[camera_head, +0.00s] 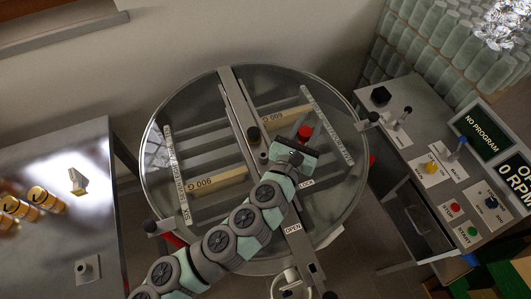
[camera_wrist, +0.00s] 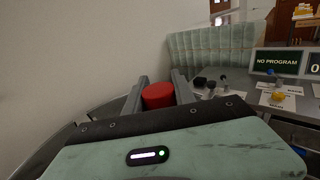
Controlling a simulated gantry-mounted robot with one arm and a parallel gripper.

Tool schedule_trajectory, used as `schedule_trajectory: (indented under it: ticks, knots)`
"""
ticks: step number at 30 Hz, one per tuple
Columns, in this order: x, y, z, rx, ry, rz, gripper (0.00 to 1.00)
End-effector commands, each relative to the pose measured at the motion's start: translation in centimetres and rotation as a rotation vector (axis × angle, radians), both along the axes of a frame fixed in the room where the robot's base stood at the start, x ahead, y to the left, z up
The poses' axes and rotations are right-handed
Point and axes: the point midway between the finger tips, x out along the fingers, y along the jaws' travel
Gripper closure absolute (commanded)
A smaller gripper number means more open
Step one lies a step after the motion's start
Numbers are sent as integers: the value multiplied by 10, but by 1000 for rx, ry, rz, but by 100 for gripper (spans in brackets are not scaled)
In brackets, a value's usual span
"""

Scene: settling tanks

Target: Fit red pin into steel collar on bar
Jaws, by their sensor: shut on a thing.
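My gripper (camera_head: 299,144) is over the right half of the round, clear-covered tank. It is shut on the red pin (camera_head: 305,132), a short red cylinder. In the wrist view the pin (camera_wrist: 157,95) sits between the two grey fingers, with its rounded top showing. Its lower end is hidden. The steel bar (camera_head: 238,108) crosses the tank from the top edge to the lower right, left of the pin. I cannot clearly make out the steel collar; my arm covers part of the bar.
Tan blocks marked 600 G (camera_head: 287,117) and 900 G (camera_head: 218,181) lie in the tank. A control bench (camera_head: 425,150) with levers and buttons stands to the right. A metal table (camera_head: 45,150) with yellow cans (camera_head: 47,199) stands to the left. OPEN and LOCK labels are near the bar.

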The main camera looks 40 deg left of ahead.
Motion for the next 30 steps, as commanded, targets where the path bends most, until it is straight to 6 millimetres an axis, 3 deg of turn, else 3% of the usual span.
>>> schedule_trajectory:
  ticks: [1, 4, 7, 11, 14, 21, 27, 30]
  knots:
    - [-7, 30, 23, 1, -7, 41, 100]
    - [-19, 69, 43, 0, -12, 90, 100]
    - [-28, 95, 59, 0, -20, 120, 100]
    - [-35, 112, 66, -3, -24, 141, 100]
    - [-37, 115, 53, -4, -23, 146, 100]
    - [-37, 115, -14, -5, -18, 147, 100]
    - [-37, 114, -61, -4, -21, 144, 100]
    - [-37, 116, -69, -10, -25, 148, 100]
